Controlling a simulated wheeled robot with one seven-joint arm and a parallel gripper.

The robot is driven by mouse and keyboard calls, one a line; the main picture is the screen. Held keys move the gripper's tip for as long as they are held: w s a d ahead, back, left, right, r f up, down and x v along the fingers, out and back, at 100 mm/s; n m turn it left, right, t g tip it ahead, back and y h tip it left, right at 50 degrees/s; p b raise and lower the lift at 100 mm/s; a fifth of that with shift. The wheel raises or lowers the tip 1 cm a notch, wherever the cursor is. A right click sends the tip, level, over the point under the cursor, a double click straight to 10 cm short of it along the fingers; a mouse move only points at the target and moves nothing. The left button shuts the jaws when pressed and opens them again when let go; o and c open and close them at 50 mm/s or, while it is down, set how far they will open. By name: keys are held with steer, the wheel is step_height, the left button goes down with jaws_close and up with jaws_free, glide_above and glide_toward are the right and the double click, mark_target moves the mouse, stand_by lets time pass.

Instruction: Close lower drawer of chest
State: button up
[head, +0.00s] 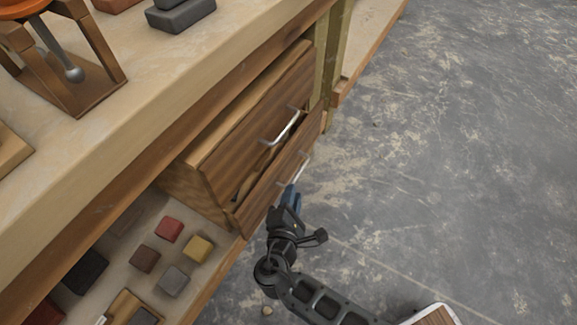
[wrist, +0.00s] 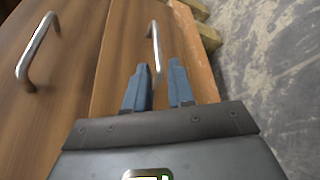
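The wooden chest (head: 192,192) sits under the workbench top. Its upper drawer front (head: 245,140) has a metal handle (head: 283,130). The lower drawer front (head: 262,200) lies below it with its own metal handle (head: 300,170). A dark gap shows above the lower front, so the lower drawer looks partly open; how far is hard to tell. My gripper (wrist: 158,75) has two blue fingers, apart, in front of the lower drawer. The near end of the lower handle (wrist: 154,45) appears between the fingertips; contact cannot be told. In the head view my gripper (head: 291,193) is by that handle.
The bench top (head: 150,105) overhangs the chest. A lower shelf (head: 120,235) at left holds several small coloured blocks. A wooden post (head: 333,50) stands just beyond the chest. The concrete floor (head: 450,150) at right is clear.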

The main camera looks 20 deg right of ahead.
mark_target(296, 174)
steer(key=b+x, duration=0.2)
steer(key=x, duration=0.5)
steer(key=shift+w+d, duration=0.1)
steer(key=shift+w, duration=0.35)
steer(key=shift+c, duration=0.2)
jaws_close()
